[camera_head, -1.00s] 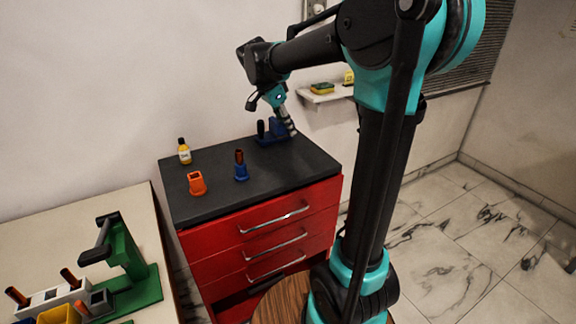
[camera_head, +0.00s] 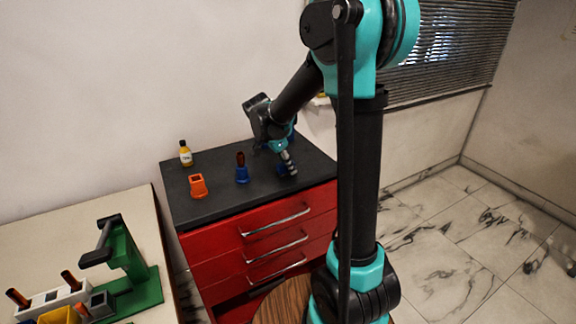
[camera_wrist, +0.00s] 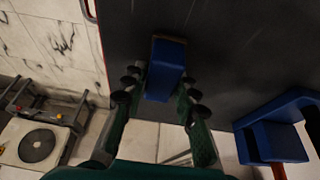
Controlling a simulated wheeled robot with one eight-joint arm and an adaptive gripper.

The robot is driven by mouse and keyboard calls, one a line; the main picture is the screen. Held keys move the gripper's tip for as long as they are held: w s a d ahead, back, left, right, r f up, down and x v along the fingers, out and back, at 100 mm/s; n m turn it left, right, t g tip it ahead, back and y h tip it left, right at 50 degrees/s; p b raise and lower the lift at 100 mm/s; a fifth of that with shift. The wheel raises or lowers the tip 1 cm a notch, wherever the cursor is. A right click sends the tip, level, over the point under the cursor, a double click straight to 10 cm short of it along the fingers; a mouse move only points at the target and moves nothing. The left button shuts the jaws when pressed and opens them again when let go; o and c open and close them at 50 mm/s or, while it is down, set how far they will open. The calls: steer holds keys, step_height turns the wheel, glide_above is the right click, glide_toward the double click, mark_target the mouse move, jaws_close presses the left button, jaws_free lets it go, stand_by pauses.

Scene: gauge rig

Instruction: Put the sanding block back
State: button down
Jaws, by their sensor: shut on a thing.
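The sanding block is a blue block with a brown edge (camera_wrist: 166,68), between the two fingers of my gripper (camera_wrist: 161,84) in the wrist view. My gripper is shut on it. In the head view my gripper (camera_head: 288,166) is low over the right part of the dark cabinet top, with the blue block (camera_head: 282,170) partly hidden at its tip. I cannot tell whether the block touches the top. A blue stand (camera_wrist: 277,143) is at the right of the wrist view; in the head view it is mostly hidden behind my arm.
The red drawer cabinet's dark top (camera_head: 215,208) carries an orange holder (camera_head: 197,186), a blue holder with a brown-handled item (camera_head: 241,170) and a yellow bottle (camera_head: 185,154). A bench with a green press (camera_head: 130,265) stands at left. The top's front middle is clear.

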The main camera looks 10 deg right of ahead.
steer(key=shift+f, duration=0.1)
steer(key=c, duration=1.2)
jaws_free()
steer(key=v, duration=1.2)
steer(key=s+d+f+n+t+y, duration=0.1)
steer(key=s+d+f+n, duration=0.1)
steer(key=s+f+n, duration=0.2)
steer(key=s+d+f+n+t+y, duration=0.1)
steer(key=s+f+n, duration=0.4)
steer(key=s, duration=0.5)
steer(key=s+d+f+n+y, duration=0.2)
steer(key=s+d+f+n, duration=0.2)
steer(key=s+f, duration=0.3)
steer(key=shift+d+f+n+t, duration=0.35)
steer(key=shift+f+n+t, duration=0.05)
steer(key=shift+f+n, duration=0.3)
